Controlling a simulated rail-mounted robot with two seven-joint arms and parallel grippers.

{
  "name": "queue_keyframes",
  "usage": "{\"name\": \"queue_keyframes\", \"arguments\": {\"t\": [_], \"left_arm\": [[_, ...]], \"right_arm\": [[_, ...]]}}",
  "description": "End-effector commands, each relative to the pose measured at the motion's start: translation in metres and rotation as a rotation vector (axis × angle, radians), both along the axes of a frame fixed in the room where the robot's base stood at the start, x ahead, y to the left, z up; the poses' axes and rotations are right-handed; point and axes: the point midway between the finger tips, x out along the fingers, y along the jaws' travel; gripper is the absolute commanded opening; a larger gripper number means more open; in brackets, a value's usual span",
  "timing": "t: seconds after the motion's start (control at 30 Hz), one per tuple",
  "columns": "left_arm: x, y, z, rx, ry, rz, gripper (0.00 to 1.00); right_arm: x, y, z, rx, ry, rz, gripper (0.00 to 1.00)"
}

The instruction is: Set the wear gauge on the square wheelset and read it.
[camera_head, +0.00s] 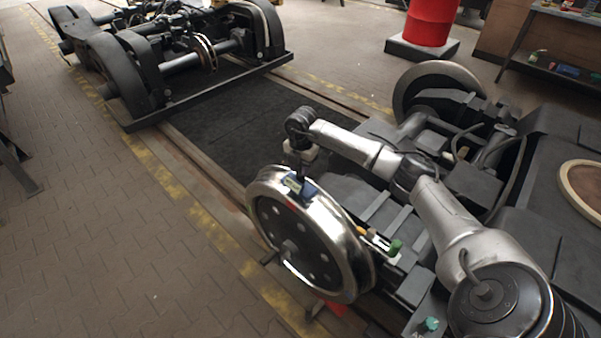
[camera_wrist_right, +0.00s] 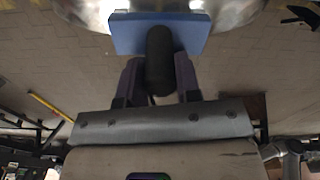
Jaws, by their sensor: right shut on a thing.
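The wear gauge (camera_head: 299,187) is a small blue block with a light display face, at the top of the rim of a shiny steel wheel (camera_head: 332,232) of the near wheelset. In the right wrist view the gauge (camera_wrist_right: 195,35) shows as a blue plate with a black cylindrical handle (camera_wrist_right: 159,48), close against the wheel rim (camera_wrist_right: 90,8). My right gripper (camera_head: 298,171) is shut on that handle, above the rim. Its fingers (camera_wrist_right: 159,72) flank the handle in the wrist view. Whether the gauge fully touches the rim, and any reading, I cannot tell. My left gripper is not in view.
Another bogie (camera_head: 170,60) stands at the back left on the rails. A red drum (camera_head: 430,22) stands on a dark base at the back. Small green-topped items (camera_head: 394,247) lie on the near bogie frame. Paved floor (camera_head: 90,230) at left is clear.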

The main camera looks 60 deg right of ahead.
Motion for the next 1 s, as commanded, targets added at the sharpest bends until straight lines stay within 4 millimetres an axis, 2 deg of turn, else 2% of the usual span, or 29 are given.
{"name": "queue_keyframes", "arguments": {"t": [0.03,0.1,0.57,0.6,0.83,1.0], "left_arm": [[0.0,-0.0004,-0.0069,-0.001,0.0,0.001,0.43],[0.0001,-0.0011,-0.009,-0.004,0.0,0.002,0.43],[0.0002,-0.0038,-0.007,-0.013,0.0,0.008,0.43],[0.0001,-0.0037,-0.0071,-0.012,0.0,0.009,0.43],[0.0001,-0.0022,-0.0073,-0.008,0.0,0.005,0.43],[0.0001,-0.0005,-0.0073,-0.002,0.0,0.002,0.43]], "right_arm": [[-0.0001,0.0005,-0.0113,0.002,0.001,0.0,0.0],[0.0002,0.0005,-0.0168,0.001,-0.001,0.0,0.0],[0.0001,0.0002,-0.0205,0.0,-0.001,0.0,0.0],[0.0,0.0002,-0.0212,0.0,-0.001,0.0,0.33],[0.0,0.0003,-0.0211,0.001,-0.001,0.0,0.55],[0.0,0.0002,-0.021,0.0,-0.001,0.0,0.57]]}}
